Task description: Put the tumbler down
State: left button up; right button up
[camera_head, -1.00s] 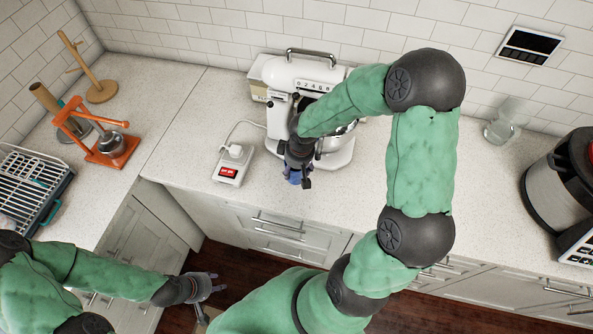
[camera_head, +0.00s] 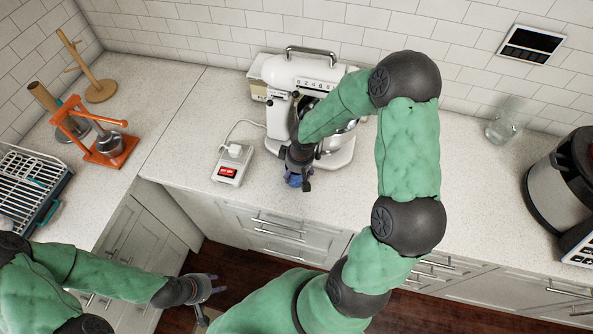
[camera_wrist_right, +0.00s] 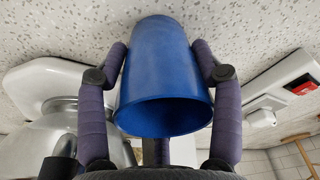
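The blue tumbler (camera_wrist_right: 163,75) is between the two fingers of my right gripper (camera_wrist_right: 160,58) in the right wrist view, with its open mouth facing the camera and its far end against the speckled counter. Both fingertips appear to touch its sides. In the head view, the tumbler (camera_head: 297,181) is mostly covered by the right gripper (camera_head: 299,172), near the counter's front edge. Whether its base touches the counter cannot be told. My left gripper (camera_head: 212,287) is open and empty, low over the floor at the lower left.
A white stand mixer (camera_head: 300,75) stands just behind the right gripper. A clear glass (camera_head: 500,130) and a dark cooker (camera_head: 560,185) stand at the right. Counter (camera_head: 190,130) left of the scale is clear.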

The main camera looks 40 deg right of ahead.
jog(key=shift+o, duration=1.2)
